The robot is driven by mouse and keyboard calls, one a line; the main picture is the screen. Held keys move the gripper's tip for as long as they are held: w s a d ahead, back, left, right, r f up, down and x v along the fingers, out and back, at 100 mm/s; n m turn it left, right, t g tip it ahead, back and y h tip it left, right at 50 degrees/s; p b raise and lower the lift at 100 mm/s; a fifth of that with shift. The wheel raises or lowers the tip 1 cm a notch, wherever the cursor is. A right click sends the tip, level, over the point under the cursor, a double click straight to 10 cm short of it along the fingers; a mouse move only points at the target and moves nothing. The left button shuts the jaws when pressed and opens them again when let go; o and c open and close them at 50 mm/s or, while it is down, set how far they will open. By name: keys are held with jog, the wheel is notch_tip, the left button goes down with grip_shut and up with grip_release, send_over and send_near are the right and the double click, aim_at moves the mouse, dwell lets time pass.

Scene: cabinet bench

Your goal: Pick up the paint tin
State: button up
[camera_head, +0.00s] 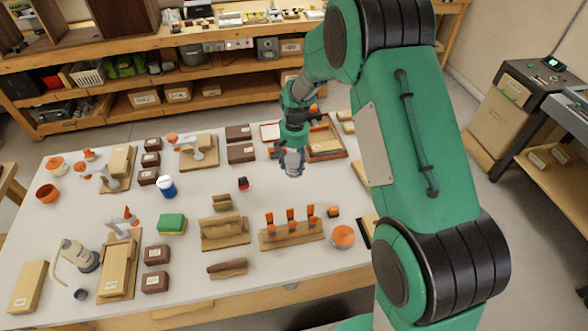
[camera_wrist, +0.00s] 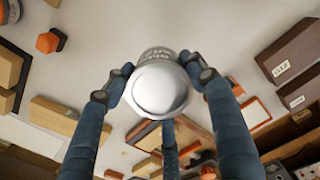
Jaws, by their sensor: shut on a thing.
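The paint tin (camera_wrist: 160,88) is a silver-grey round can, its shiny round end facing the wrist camera and a band with lettering showing behind it. My gripper (camera_wrist: 162,92) has its blue-grey fingers around the tin, two at the sides and one below in the picture, and is shut on it. In the head view my gripper (camera_head: 292,163) is over the right back part of the white table (camera_head: 200,255), pointing down. The tin is mostly hidden by the fingers there. I cannot tell how far it is above the table.
Around it stand a framed tray (camera_head: 328,145), dark brown boxes (camera_head: 242,153), a small red-and-black item (camera_head: 243,184) and a wooden rack with orange-handled tools (camera_head: 291,235). A blue-and-white jar (camera_head: 167,187) and a green-and-yellow block (camera_head: 172,224) are farther left. Shelves line the back.

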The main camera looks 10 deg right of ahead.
jog(key=shift+r, duration=1.45)
